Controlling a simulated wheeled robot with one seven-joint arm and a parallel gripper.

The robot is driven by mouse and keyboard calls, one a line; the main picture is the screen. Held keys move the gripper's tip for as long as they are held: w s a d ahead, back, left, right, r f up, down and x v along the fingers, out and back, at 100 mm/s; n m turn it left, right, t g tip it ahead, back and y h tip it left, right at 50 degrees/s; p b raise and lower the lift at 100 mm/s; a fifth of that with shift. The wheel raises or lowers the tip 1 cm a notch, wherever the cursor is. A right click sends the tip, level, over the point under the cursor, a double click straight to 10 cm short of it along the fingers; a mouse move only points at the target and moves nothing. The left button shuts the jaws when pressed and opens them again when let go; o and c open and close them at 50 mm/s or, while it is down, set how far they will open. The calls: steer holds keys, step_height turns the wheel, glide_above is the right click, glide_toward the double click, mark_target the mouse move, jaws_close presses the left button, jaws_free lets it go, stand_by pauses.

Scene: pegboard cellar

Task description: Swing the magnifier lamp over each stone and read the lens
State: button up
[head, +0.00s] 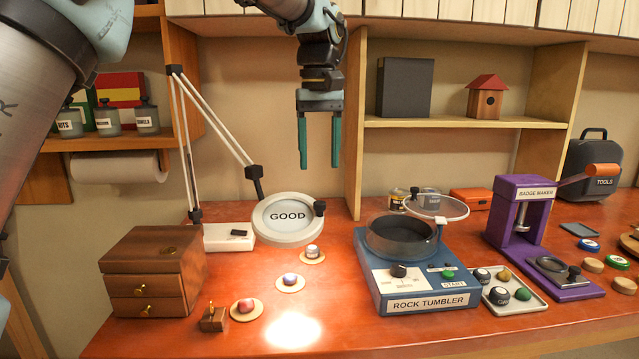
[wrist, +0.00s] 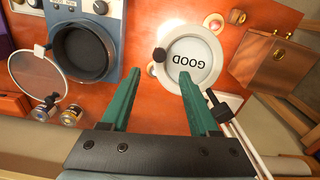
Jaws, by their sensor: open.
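The magnifier lamp has a round white-rimmed lens (head: 286,217) that reads "GOOD", on a jointed white arm (head: 214,122) with a white base (head: 228,236). Three stones sit on round wooden discs: a grey one (head: 312,251) just in front of the lens, a pale bluish one (head: 290,279), and a red one (head: 246,305) nearest the front. My gripper (head: 319,166) is open and empty, above and behind the lens, apart from it. In the wrist view the lens (wrist: 192,60) shows upside down beyond my fingers (wrist: 156,86).
A blue rock tumbler (head: 430,302) with a raised clear lid (head: 436,206) stands right of the discs. A wooden drawer chest (head: 152,272) and small wooden block (head: 213,320) are left. A tray (head: 513,299) of stones and a purple badge maker (head: 522,205) stand further right.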

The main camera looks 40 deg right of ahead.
step_height(320, 180, up, 2)
steer(key=shift+r, duration=0.15)
steer(key=shift+s, duration=0.15)
stand_by(0.5)
